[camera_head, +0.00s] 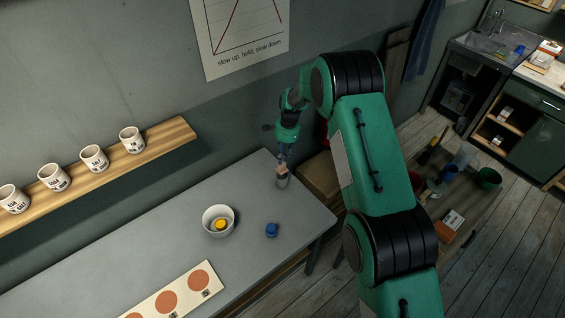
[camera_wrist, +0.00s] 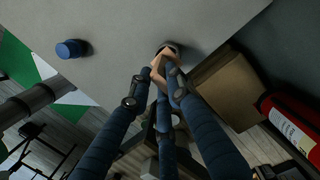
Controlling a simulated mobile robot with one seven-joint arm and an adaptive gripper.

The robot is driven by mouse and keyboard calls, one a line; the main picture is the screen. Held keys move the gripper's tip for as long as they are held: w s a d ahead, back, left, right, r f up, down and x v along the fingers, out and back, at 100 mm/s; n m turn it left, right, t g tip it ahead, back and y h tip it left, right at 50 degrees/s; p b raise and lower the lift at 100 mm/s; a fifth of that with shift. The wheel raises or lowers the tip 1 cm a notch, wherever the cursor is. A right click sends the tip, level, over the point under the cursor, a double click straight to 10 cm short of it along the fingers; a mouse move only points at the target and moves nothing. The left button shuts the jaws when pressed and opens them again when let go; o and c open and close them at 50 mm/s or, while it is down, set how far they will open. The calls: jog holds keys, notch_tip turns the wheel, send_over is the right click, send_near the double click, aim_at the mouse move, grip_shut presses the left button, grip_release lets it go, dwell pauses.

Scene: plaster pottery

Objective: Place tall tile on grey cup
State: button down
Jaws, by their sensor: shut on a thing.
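My gripper (camera_head: 284,162) is at the far right end of the grey table, pointing down. It is shut on a small pinkish-tan block (camera_head: 282,169), which looks like the tall tile. The tile (camera_wrist: 157,64) also shows between the fingertips in the wrist view. A small round grey thing (camera_head: 283,183), which looks like the grey cup, is right below the tile. In the wrist view the cup (camera_wrist: 171,46) is partly hidden behind the fingertips and tile. I cannot tell whether tile and cup touch.
A blue knob-like object (camera_head: 271,230) and a pale bowl (camera_head: 211,230) with a yellow thing inside stand on the table. A board with orange discs (camera_head: 190,300) lies near the front. Several white cups stand on a wooden shelf (camera_head: 170,140). A cardboard box (camera_wrist: 225,85) is beside the table.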

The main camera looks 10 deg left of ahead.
aim_at(281, 171)
jog(key=shift+f+p, duration=0.45)
jog(key=shift+f, duration=1.25)
jog(key=shift+f, duration=0.2)
jog(key=c, duration=1.6)
grip_release()
jog(key=shift+r, duration=0.15)
jog(key=r, duration=0.4)
jog(key=d+r+b, duration=0.1)
jog(key=r, duration=0.3)
jog(key=w+r+b, duration=0.1)
jog(key=r, duration=0.3)
jog(key=shift+d, duration=0.2)
